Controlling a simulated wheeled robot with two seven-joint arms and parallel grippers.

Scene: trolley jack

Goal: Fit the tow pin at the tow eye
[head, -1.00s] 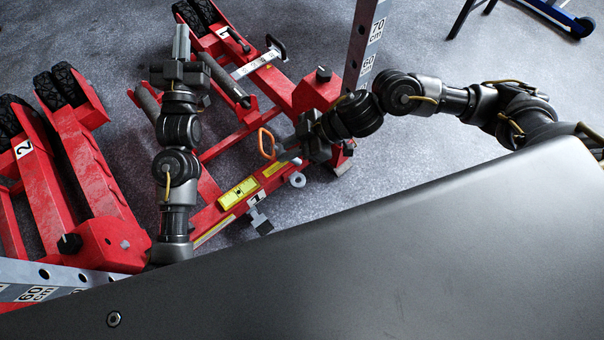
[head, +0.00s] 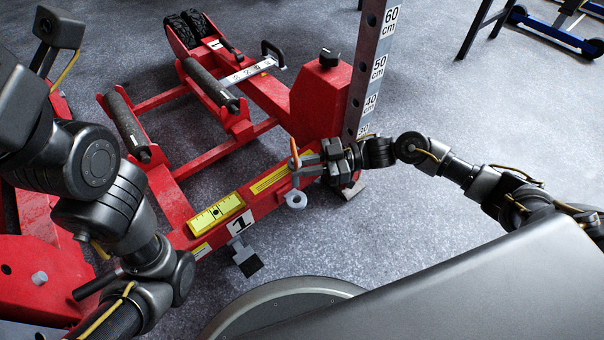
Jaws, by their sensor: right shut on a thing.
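The tow pin (head: 294,154) shows its orange handle, seen nearly edge-on and standing about upright. My right gripper (head: 307,171) is shut on the pin, close to the red beam of jack 1 (head: 194,239). The tow eye is a light grey ring (head: 296,200) on the beam's near side. The pin is just above the ring; the gripper hides its lower part, so I cannot tell whether it enters the ring. My left arm fills the left side, but its gripper is out of view.
A yellow level (head: 218,213) lies on the beam, with a black pedal (head: 248,262) below. A tall grey post with centimetre labels (head: 371,75) rises behind my right gripper. Another red jack (head: 35,275) stands at left.

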